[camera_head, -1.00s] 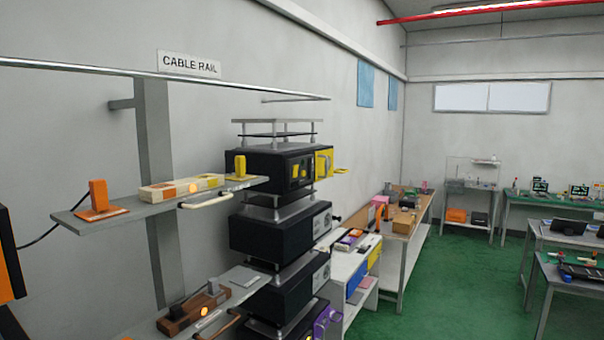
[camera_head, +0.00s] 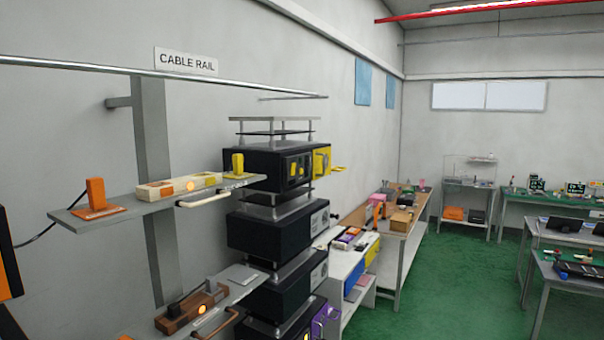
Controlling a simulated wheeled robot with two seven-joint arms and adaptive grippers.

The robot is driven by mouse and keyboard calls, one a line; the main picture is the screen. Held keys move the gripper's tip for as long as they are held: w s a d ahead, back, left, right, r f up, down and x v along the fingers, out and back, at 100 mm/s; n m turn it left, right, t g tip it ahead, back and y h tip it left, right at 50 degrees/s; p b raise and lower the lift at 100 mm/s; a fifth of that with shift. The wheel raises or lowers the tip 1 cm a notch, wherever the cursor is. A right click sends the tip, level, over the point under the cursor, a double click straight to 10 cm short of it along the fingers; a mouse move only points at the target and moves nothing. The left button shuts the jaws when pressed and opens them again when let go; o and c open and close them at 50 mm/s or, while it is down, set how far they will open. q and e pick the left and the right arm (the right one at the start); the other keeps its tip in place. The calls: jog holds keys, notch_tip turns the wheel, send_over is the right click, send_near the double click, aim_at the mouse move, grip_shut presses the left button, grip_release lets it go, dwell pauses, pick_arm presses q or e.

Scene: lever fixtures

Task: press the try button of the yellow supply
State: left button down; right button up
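The yellow supply is a black box (camera_head: 249,164) on the upper tier of the stack at mid-picture. Its front carries yellow parts, and a yellow panel (camera_head: 321,161) stands at its right side. The front is seen at a steep angle, and I cannot pick out the try button. A yellow plug-like block (camera_head: 237,164) stands on the upper shelf (camera_head: 120,218), left of the supply. Neither of my grippers is in view.
More black boxes (camera_head: 268,232) are stacked below, one with a purple front. A white bench and a wooden bench stand beyond.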

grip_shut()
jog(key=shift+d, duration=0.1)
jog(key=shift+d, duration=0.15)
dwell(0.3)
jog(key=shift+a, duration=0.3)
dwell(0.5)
